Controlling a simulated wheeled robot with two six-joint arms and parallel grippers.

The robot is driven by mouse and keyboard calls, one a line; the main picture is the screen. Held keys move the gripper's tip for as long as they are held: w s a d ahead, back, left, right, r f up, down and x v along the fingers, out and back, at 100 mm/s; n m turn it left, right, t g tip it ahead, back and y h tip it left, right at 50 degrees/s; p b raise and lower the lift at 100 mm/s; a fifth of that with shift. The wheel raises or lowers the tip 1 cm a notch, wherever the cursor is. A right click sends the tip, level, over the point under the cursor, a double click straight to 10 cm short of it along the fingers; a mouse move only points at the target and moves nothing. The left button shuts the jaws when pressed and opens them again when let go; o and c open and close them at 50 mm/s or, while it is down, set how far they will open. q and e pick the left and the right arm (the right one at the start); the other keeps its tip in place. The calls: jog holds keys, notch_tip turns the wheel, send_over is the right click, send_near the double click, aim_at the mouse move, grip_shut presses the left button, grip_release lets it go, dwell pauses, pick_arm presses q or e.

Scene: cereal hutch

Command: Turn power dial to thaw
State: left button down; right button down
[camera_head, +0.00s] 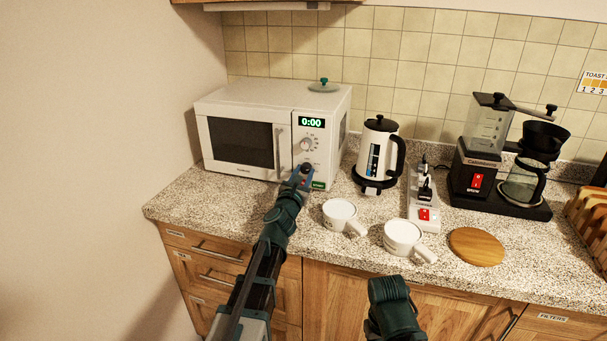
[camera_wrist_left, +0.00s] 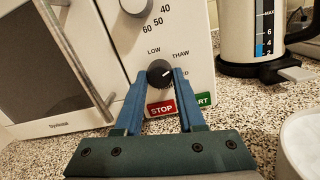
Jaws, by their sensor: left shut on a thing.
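The white microwave (camera_head: 240,100) stands at the back left of the counter, its display reading 0:00. Its power dial (camera_wrist_left: 160,73) is a small dark round knob low on the control panel, with LOW and THAW printed above it. A pale pointer mark on the dial slants up and right, roughly toward THAW; I cannot tell if it lines up exactly. My left gripper (camera_wrist_left: 160,82) is shut on the dial, one blue finger on each side. In the head view my left gripper (camera_head: 300,178) partly hides the dial.
The larger timer dial (camera_head: 306,144) is just above. The red STOP button (camera_wrist_left: 161,108) and green START button (camera_wrist_left: 204,99) sit below the power dial. A kettle (camera_head: 378,150), white mugs (camera_head: 340,212) and a power strip (camera_head: 424,200) stand to the right.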

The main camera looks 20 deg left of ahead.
pick_arm(q)
jog(key=shift+s+n, duration=0.1)
jog(key=shift+n, duration=0.5)
jog(key=c, duration=0.5)
grip_release()
